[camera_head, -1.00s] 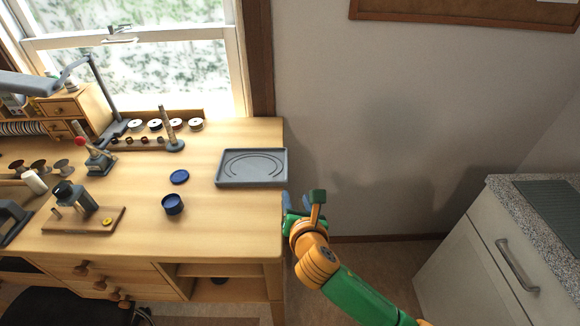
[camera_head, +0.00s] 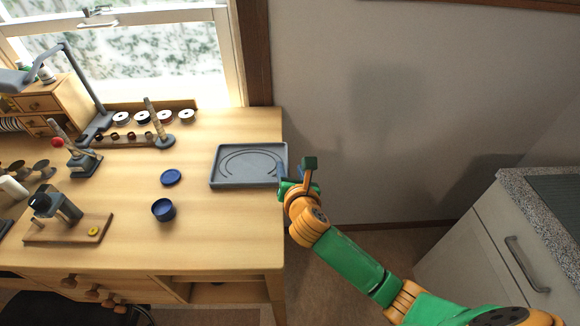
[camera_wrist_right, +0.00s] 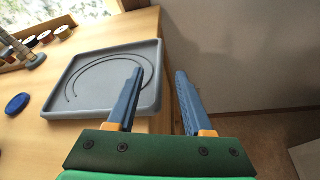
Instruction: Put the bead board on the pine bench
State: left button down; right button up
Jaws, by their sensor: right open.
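The bead board (camera_head: 225,181) is a grey rectangular tray with curved grooves. It lies flat on the pine bench (camera_head: 225,235) at the bench's right edge, and it also shows in the right wrist view (camera_wrist_right: 88,72). My right gripper (camera_head: 292,177) is open and empty at the board's right end. In the right wrist view its blue fingers (camera_wrist_right: 160,75) appear on either side of the board's right rim, one over the board and one beyond the bench edge. I cannot tell whether they touch it. My left gripper is not in view.
A blue lid (camera_head: 171,177) and a blue round tin (camera_head: 163,210) stand left of the board. Spools (camera_head: 142,117), a lamp (camera_head: 75,85) and a small clamp tool (camera_head: 60,207) fill the left. A stone-topped cabinet (camera_head: 490,240) stands at the right, with open floor between.

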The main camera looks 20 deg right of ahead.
aim_at(288, 164)
jog(key=shift+x, duration=2)
jog(key=c, duration=0.6)
grip_shut()
jog(key=shift+s, duration=0.1)
jog(key=shift+f, duration=0.1)
